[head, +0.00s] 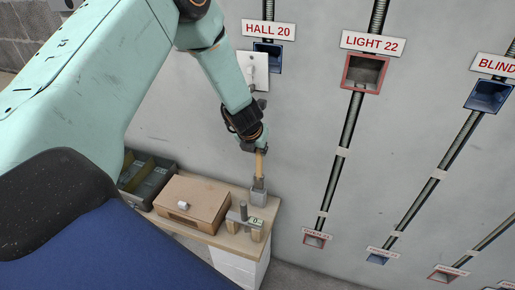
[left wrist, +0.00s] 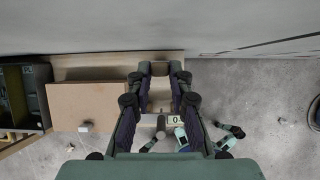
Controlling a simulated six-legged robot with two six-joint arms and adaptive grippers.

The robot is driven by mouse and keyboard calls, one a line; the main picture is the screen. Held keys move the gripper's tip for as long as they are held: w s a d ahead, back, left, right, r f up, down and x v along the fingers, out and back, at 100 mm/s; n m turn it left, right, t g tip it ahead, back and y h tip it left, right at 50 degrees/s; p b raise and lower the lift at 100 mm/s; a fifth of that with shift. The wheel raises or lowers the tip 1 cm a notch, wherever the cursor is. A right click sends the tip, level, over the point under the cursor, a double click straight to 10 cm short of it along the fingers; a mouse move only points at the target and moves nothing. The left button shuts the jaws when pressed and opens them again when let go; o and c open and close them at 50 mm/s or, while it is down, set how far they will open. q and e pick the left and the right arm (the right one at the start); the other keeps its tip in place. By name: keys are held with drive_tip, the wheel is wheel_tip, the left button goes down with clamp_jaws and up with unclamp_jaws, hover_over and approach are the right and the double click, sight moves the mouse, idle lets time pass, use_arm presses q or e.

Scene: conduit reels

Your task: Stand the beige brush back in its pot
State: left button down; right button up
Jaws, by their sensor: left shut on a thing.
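The beige brush (head: 260,165) hangs upright below my left gripper (head: 259,148) in the head view. My left gripper is shut on its upper part. The grey pot (head: 258,196) stands on the wooden bench top, directly below the brush. The brush's lower end meets the pot's mouth in this view; I cannot tell how far inside it is. In the left wrist view my left gripper (left wrist: 160,70) reaches over the bench, and its fingers hide most of the brush and pot. My right gripper is not in view.
A brown box (head: 195,200) with a pale knob stands left of the pot, and a dark divided tray (head: 150,178) farther left. A small stand with a "0" label (head: 256,221) is close in front of the pot. The wall with conduits and boxes (head: 363,73) rises behind.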

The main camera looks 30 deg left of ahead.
use_arm(q)
drive_tip(key=shift+s+a+r, duration=0.1)
drive_tip(key=shift+s+a, duration=0.1)
drive_tip(key=shift+d, duration=0.15)
drive_tip(key=shift+w+b, duration=0.25)
drive_tip(key=shift+b, duration=0.05)
drive_tip(key=shift+s, duration=0.15)
idle(0.4)
idle(0.6)
